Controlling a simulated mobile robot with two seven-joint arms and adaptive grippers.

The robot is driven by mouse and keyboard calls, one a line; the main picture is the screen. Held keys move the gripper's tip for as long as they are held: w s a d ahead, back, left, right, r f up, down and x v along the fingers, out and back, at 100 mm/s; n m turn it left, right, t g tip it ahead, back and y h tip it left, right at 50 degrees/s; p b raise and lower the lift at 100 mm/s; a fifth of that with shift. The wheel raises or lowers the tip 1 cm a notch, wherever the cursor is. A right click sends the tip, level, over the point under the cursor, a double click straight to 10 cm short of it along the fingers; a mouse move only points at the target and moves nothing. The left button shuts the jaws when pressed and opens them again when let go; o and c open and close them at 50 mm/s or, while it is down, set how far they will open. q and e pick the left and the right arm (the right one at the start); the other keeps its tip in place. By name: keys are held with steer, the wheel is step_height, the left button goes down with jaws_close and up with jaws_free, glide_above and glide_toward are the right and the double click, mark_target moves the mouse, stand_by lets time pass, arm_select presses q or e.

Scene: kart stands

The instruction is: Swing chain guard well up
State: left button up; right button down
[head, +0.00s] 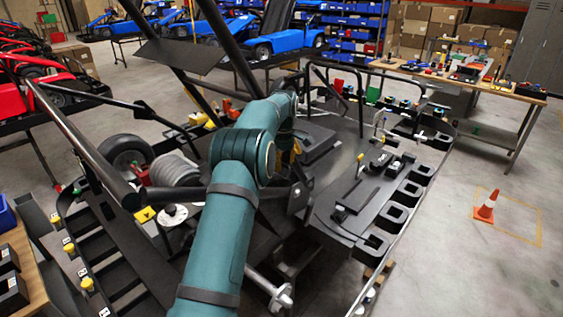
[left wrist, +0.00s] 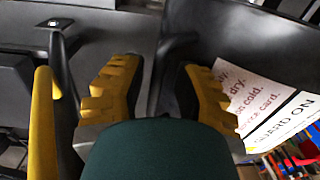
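My left gripper (head: 290,150) is mostly hidden behind my teal forearm in the head view, over the middle of the kart frame. In the left wrist view my left gripper (left wrist: 162,88) has its two yellow-padded fingers apart. A dark part lies behind the gap between them; I cannot tell whether they touch it. A black panel (left wrist: 235,35) beside the fingers carries a white card with red print and the words "GUARD ON"; it may be the chain guard. I cannot make out the guard in the head view. My right gripper is out of view.
A kart with black tubes and a tyre (head: 125,155) stands around my arm. A black tray (head: 345,190) with several square holders lies right of it. A cluttered workbench (head: 490,85) stands at the back right. An orange cone (head: 486,207) stands on open floor at right.

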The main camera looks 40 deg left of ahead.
arm_select(q)
steer(key=shift+r, duration=0.2)
steer(key=shift+w+r, duration=0.2)
steer(key=shift+r, duration=3.45)
